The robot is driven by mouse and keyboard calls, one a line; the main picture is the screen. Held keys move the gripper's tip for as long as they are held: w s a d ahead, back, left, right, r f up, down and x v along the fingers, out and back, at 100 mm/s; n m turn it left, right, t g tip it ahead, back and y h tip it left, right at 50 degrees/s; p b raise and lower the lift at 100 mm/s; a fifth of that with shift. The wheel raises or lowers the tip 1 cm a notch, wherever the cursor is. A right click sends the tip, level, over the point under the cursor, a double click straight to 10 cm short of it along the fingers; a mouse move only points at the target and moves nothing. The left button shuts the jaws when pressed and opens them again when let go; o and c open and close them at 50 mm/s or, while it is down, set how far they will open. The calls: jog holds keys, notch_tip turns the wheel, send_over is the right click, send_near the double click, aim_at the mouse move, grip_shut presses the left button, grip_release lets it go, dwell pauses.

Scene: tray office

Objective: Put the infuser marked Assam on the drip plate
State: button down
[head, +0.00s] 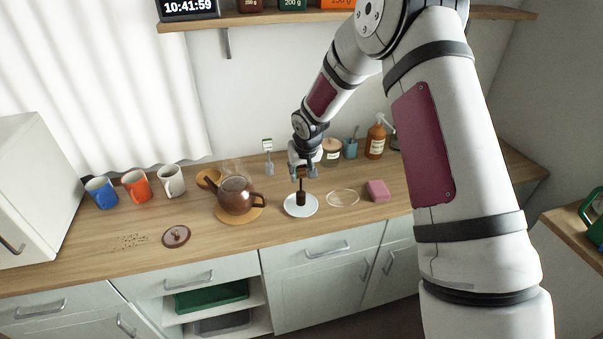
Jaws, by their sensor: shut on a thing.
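A dark brown infuser (300,199) stands upright at the white round drip plate (311,209) on the wooden counter. Its lower end appears at the plate's surface, but I cannot tell whether it touches. My gripper (302,176) points down above the plate and is shut on the upper part of the infuser. Any writing on the infuser is too small to read.
A steaming brown teapot (236,197) sits on a round mat left of the plate, its lid (176,236) on the counter. A clear dish (343,198) and pink sponge (377,190) lie right. Three mugs (136,187) stand left. Jar (331,153) and bottle (376,140) stand behind.

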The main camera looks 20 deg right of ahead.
jog(key=shift+f, duration=0.45)
jog(key=shift+f, duration=0.1)
jog(key=c, duration=1.2)
grip_release()
